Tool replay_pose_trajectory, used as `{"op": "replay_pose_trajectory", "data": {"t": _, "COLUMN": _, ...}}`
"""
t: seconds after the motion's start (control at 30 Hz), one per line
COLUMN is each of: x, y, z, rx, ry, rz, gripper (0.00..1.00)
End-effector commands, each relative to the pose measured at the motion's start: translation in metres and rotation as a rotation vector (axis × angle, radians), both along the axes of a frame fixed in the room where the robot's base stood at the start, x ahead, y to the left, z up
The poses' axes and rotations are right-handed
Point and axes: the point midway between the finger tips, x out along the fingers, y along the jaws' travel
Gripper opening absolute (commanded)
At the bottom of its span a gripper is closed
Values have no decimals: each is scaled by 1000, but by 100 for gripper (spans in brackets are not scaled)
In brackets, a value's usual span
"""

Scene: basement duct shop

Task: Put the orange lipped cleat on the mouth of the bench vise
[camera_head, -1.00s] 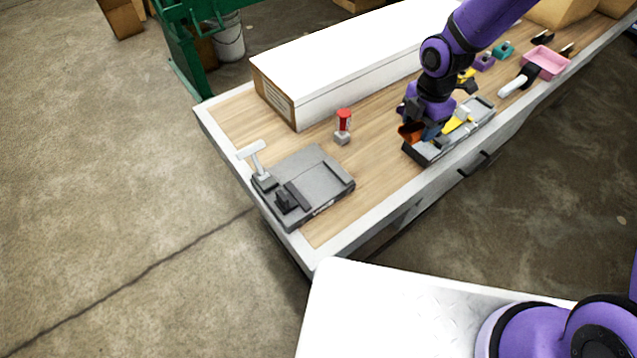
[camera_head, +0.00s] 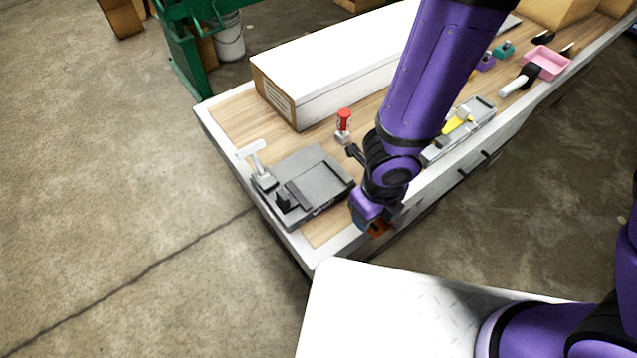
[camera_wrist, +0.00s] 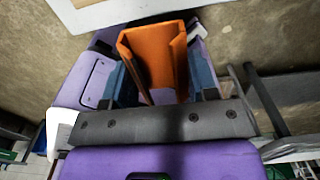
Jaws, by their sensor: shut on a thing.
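The orange lipped cleat (camera_wrist: 155,55) is a bent channel held between the two fingers of my gripper (camera_wrist: 165,85) in the wrist view. In the head view my gripper (camera_head: 372,222) is at the bench's front edge, to the right of the vise, and only a small part of the cleat (camera_head: 379,230) shows under it. The grey bench vise (camera_head: 316,172) lies on the left end of the bench, with a dark jaw block and a pale T-shaped handle at its left. The cleat is apart from the vise.
A red-topped small item (camera_head: 344,122) stands behind the vise. A long white box (camera_head: 330,75) lies along the back of the bench. A grey tray (camera_head: 482,108) with a yellow tool and a pink bin (camera_head: 548,62) are at the right. Bare wood (camera_head: 325,232) shows before the vise.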

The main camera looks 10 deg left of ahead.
Motion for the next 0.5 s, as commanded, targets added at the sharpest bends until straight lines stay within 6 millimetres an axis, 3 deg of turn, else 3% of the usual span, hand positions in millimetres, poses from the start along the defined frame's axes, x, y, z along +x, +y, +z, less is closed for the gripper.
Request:
{"op": "replay_pose_trajectory", "data": {"t": 0.23, "x": 9, "y": 15, "z": -3, "rx": 2, "ry": -1, "rz": 23, "gripper": 30}}
{"op": "replay_pose_trajectory", "data": {"t": 0.5, "x": 45, "y": 65, "z": -9, "rx": 1, "ry": 0, "rz": 20, "gripper": 30}}
